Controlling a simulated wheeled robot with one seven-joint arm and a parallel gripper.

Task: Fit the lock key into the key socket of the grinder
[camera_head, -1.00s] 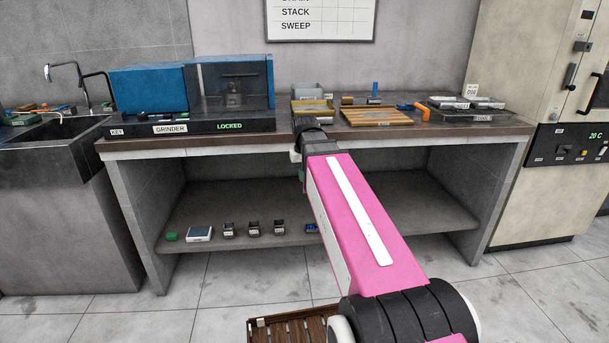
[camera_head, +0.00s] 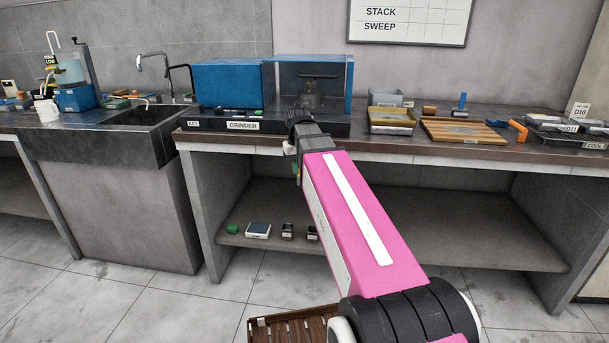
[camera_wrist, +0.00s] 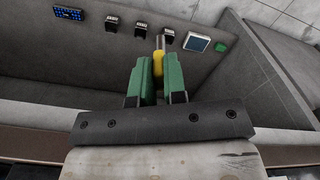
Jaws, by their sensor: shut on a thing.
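The grinder (camera_head: 227,84) is a blue housing with a clear-sided chamber on a dark base, standing on the bench left of centre in the head view. Its base carries a KEY label (camera_head: 193,124) at the left end and a GRINDER label (camera_head: 243,125). The socket opening itself is too small to make out. In the wrist view, my gripper (camera_wrist: 159,72) has green fingers shut on a yellow-handled piece with a metal shaft, apparently the lock key (camera_wrist: 158,60). In the head view my gripper is mostly hidden by my arm, in front of the bench edge, and the key is not visible.
The sink (camera_head: 130,125) lies left of the grinder. A yellow tray (camera_head: 393,118) and a wooden board (camera_head: 466,131) lie to its right on the bench. A lower shelf (camera_head: 440,225) holds a green block (camera_head: 232,229), a white-framed device (camera_head: 259,231) and small dark containers.

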